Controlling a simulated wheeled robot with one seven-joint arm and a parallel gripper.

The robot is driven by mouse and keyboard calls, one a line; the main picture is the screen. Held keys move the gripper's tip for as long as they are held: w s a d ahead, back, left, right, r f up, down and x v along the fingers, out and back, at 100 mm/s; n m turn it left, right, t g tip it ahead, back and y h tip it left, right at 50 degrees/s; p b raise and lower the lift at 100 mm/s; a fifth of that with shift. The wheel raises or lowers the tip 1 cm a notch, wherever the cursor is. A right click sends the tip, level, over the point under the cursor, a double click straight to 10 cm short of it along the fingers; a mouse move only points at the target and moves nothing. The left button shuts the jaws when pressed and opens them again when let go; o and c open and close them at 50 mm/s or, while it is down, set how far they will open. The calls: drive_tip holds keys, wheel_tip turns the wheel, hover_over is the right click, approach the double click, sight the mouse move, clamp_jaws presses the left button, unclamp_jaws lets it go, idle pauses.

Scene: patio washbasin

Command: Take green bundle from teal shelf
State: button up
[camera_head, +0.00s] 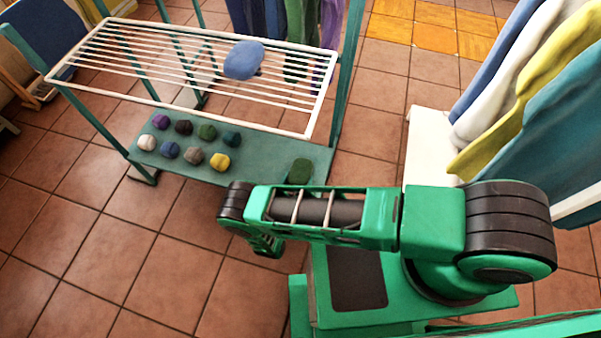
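The teal shelf (262,153) is the low board of a rack with a white wire top. A dark green bundle (300,171) sits at its right end, just behind my arm, which may hide its lower part. A smaller green bundle (207,131) lies further left on the shelf, among other small coloured bundles. My gripper (266,250) hangs below the end of my arm, in front of the shelf's front edge and apart from both green bundles. Its fingers are small and partly hidden, so I cannot tell whether they are open.
Several small bundles, including yellow (220,162), white (147,142) and purple (160,122), share the shelf. A blue bundle (244,60) lies on the white wire rack (120,67) above. Hanging cloths (525,90) stand at right. Tiled floor (180,270) is clear at front left.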

drive_tip(key=shift+c, duration=0.9)
drive_tip(key=shift+r, duration=0.15)
